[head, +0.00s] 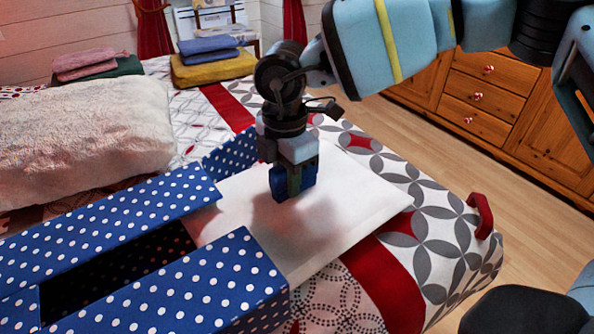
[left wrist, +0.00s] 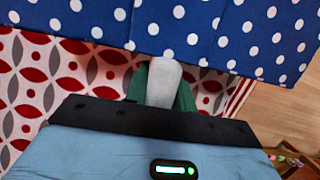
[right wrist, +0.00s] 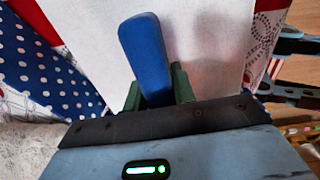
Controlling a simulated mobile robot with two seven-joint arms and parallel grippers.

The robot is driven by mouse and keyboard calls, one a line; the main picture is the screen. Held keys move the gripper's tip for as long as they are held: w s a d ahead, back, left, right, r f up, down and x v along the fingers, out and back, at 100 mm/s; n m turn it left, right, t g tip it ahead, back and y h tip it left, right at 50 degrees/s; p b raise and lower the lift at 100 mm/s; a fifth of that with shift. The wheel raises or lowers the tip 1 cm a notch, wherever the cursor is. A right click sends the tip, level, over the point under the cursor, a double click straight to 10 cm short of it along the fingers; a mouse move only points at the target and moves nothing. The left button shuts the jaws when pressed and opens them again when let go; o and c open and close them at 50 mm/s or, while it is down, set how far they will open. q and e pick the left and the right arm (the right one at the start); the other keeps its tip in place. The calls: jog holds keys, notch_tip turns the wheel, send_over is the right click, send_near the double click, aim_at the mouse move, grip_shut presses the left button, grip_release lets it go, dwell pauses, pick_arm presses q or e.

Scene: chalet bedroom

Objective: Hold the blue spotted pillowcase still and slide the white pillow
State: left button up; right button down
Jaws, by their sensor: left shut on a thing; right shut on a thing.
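The blue spotted pillowcase (head: 190,292) lies on the bed at the lower left, with a dark opening between its spotted strips. The white pillow (head: 345,205) is a flat slab; its left end lies in among the pillowcase's strips and the rest extends right over the bed. My right gripper (head: 292,185) stands over the pillow, shut on a blue tab, which the right wrist view shows against the pillow (right wrist: 145,55). My left gripper (left wrist: 162,90) is outside the head view; in its wrist view it is shut on a pale grey tab at the edge of the pillowcase (left wrist: 210,30).
A fluffy cream pillow (head: 90,135) lies at the left. Folded cloths (head: 212,68) are stacked at the far side of the bed. A red handle-like piece (head: 481,215) stands at the bed's right edge. A wooden dresser (head: 500,100) is beyond the floor.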

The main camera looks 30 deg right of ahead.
aim_at(267, 204)
jog(key=shift+s+a+f, duration=0.15)
jog(key=shift+a+f, duration=0.15)
jog(key=shift+a, duration=0.05)
jog(key=shift+s+a, duration=0.2)
jog(key=shift+a, duration=1.85)
jog(key=c, duration=1.3)
grip_release()
jog(key=shift+o, duration=1)
jog(key=shift+w, duration=0.1)
jog(key=shift+d+r, duration=0.1)
